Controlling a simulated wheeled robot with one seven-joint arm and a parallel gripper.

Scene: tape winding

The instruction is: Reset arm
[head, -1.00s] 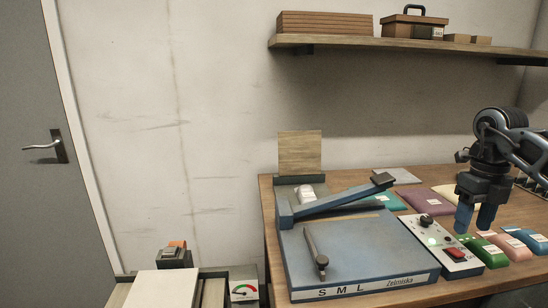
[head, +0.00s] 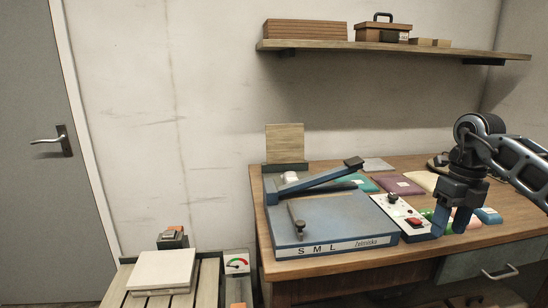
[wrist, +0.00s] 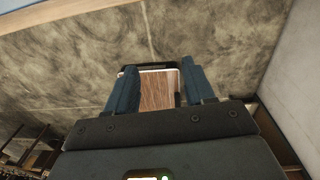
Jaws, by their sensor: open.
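My gripper (head: 451,221) hangs at the right of the head view, its blue fingers pointing down in front of the right part of the wooden workbench (head: 345,280). The fingers are apart, with nothing seen between them. In the wrist view, my gripper (wrist: 155,88) shows two blue fingers spread apart, and a brown wooden surface with a pale edge appears in the gap.
A blue machine (head: 340,222) marked "S M L" with a raised lever arm stands on the bench. A control panel (head: 409,213) with a red switch sits beside it. Coloured packets lie behind. A shelf (head: 400,51) hangs above. A slatted stand (head: 207,285) carries a white plate (head: 162,270).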

